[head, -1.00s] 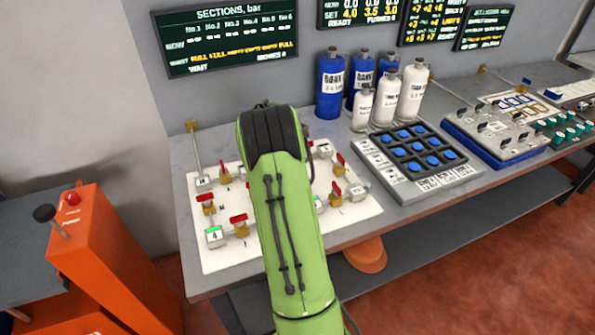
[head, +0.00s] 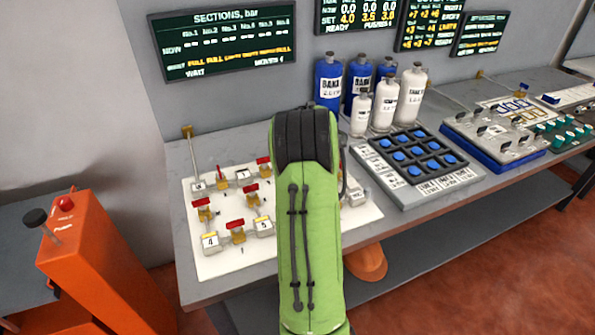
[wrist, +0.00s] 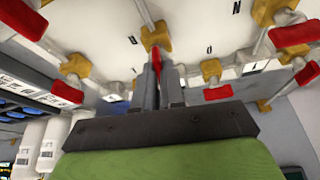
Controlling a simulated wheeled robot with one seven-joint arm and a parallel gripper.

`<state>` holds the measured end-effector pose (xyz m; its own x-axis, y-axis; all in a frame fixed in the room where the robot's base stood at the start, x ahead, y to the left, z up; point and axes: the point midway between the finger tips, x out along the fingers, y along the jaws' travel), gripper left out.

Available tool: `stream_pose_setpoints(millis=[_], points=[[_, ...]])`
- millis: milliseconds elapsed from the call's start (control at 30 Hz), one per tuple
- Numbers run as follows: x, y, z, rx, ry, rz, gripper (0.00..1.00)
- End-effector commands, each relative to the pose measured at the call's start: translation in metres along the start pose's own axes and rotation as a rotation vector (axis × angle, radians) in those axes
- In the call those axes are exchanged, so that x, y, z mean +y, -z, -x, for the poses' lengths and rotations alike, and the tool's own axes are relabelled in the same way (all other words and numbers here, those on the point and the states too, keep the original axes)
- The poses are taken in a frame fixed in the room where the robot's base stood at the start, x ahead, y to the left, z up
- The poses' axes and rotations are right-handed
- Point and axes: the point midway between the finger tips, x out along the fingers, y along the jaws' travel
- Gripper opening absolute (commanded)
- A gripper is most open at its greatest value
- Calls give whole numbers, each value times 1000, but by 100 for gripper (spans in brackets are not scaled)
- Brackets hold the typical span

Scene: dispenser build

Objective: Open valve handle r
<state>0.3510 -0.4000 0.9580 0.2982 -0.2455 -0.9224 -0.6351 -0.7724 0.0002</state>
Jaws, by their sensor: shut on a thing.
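My gripper (wrist: 160,84) shows in the wrist view with its two grey fingers closed around a narrow red valve handle (wrist: 156,60). The handle sits on a yellow valve body (wrist: 155,37) on the white panel. I cannot read its letter, so I cannot tell whether it is r. In the head view my green arm hides the gripper and the held handle. Other red handles show on the left part of the white panel (head: 225,268), such as one at the lower left (head: 236,224).
Neighbouring red handles stand close on both sides in the wrist view, one at left (wrist: 66,91) and one at right (wrist: 218,92). Blue bottles (head: 328,84), white bottles (head: 412,95) and a blue-button block (head: 415,152) stand right of the panel. An orange pedestal (head: 105,265) stands at left.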

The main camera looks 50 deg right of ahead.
Motion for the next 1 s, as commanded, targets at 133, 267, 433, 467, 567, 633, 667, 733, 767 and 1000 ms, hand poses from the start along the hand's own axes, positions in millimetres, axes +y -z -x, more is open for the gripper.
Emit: stream_pose_setpoints(millis=[133,267,433,467,567,633,667,733,767,1000], points=[[1,-4,-2,-12,31,68,0],[1,-4,-3,-14,50,113,0],[1,-4,-3,-14,63,144,0],[1,-4,-3,-14,64,148,0],[1,-4,-3,-14,67,154,0],[0,-4,-3,-14,68,156,0],[0,-4,-3,-14,68,156,0],[0,-4,-3,-14,68,156,0],[0,-4,-3,-14,68,156,0],[0,-4,-3,-15,68,155,25]])
